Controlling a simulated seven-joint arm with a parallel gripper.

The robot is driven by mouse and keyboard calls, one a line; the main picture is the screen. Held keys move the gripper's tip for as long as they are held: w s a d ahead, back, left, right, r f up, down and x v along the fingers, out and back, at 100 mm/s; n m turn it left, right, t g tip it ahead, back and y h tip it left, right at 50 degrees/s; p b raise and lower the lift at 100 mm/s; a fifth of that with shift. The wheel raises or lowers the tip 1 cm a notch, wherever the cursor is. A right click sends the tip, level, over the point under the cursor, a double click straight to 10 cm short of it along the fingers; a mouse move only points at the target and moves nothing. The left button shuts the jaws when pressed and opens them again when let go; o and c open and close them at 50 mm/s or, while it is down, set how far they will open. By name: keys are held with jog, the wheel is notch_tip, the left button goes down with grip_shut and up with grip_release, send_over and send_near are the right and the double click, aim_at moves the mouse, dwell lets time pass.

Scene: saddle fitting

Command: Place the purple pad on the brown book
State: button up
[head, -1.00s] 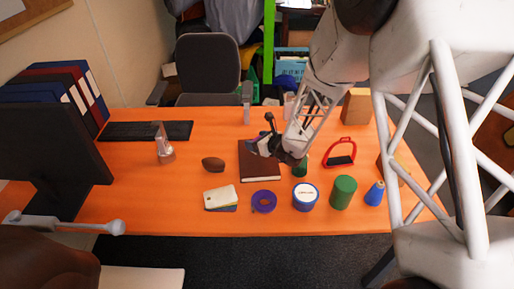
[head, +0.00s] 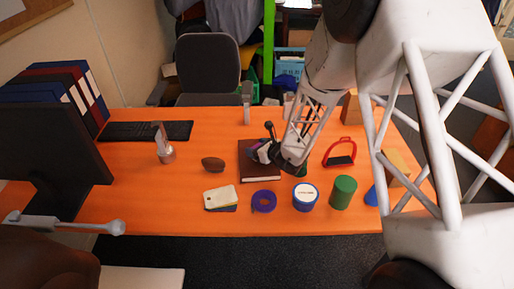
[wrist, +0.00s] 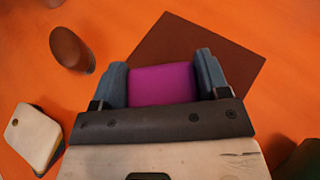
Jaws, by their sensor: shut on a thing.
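The purple pad (wrist: 163,84) sits between the two blue-grey fingers of my gripper (wrist: 162,72) in the wrist view, and the gripper is shut on it. The brown book (wrist: 184,40) lies flat on the orange desk below and beyond the pad; its near part is hidden by the gripper. In the head view my gripper (head: 262,151) is over the upper right part of the book (head: 256,174). I cannot tell whether the pad touches the book.
A brown oval object (head: 213,164) lies left of the book. A cream block (head: 220,197), a purple tape ring (head: 264,201), a blue-and-white roll (head: 305,197) and a green cylinder (head: 343,191) stand along the front. A red stirrup-shaped object (head: 341,153) is to the right.

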jog(key=o, duration=0.9)
jog(key=shift+r, duration=0.15)
jog(key=shift+v, duration=6)
jog(key=s+a+r+n+g, duration=0.2)
jog(key=s+r+n+g, duration=0.5)
jog(key=s+r+n, duration=0.9)
jog(key=s+d+r+n+h, duration=0.3)
jog(key=s+d, duration=0.1)
jog(key=s, duration=0.1)
jog(key=s+d+r+n+h, duration=0.3)
jog(key=s+d+r+n, duration=0.1)
jog(key=s, duration=0.2)
jog(key=s+d+r+n+h, duration=0.3)
jog(key=s+d, duration=0.1)
jog(key=s, duration=0.2)
jog(key=shift+r+n+h, duration=0.4)
